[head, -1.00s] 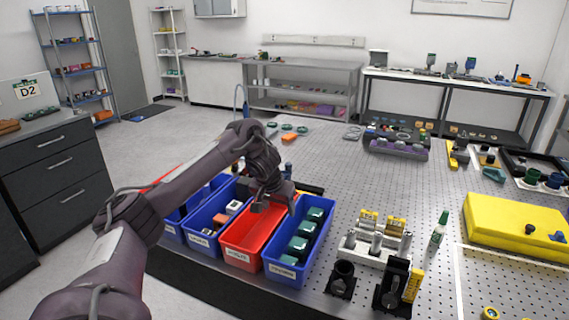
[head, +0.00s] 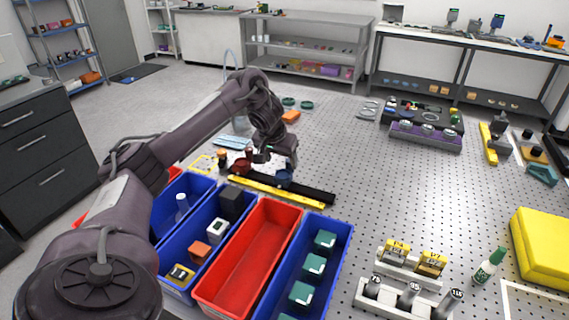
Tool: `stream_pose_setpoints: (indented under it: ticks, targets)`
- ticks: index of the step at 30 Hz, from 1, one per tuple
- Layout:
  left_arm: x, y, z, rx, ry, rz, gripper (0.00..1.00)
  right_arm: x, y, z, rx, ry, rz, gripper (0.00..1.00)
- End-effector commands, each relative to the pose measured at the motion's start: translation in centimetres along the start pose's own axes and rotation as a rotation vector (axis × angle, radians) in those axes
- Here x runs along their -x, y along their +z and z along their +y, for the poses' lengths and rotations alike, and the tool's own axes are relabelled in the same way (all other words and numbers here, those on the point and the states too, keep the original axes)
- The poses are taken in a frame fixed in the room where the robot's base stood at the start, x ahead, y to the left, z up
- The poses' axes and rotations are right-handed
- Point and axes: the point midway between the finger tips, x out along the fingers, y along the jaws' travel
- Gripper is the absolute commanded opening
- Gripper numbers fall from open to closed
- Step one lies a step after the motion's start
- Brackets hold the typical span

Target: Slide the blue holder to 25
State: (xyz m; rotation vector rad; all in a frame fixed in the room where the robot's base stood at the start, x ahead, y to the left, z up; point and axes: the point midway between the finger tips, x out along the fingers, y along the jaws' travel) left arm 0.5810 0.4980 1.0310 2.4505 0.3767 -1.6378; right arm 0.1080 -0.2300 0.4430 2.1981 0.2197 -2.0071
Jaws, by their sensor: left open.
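The blue holder (head: 284,178) sits on a dark rail (head: 318,193) on the perforated table, beyond the bins. A red holder (head: 241,167) is on the same rail to its left. A yellow scale strip (head: 262,189) runs along the near side of the rail; its numbers are too small to read. My left gripper (head: 276,163) points down over the rail, above and close to the blue holder, and partly covers the view of it. It is open, and I cannot tell whether its fingers touch anything. My right gripper is out of view.
A red bin (head: 209,287) and blue bins (head: 339,240) with teal blocks and small parts stand on the near side. The table's middle is clear.

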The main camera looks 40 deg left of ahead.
Motion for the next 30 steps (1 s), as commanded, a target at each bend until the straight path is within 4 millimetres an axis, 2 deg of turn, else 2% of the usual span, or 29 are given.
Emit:
stream_pose_setpoints:
  ticks: [12,17,24,30]
  targets:
    - [-6.1,0.1,0.0,0.002,-0.001,-0.004,0.65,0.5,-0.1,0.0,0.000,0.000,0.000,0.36]
    - [-7.0,0.1,0.0,0.001,-0.001,-0.001,0.65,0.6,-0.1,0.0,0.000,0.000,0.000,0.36]
    - [-7.1,0.1,0.0,0.001,-0.001,-0.001,0.65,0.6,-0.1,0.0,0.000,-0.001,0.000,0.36]
    - [-7.1,0.1,0.0,0.001,-0.001,-0.001,0.39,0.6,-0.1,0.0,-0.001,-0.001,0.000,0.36]
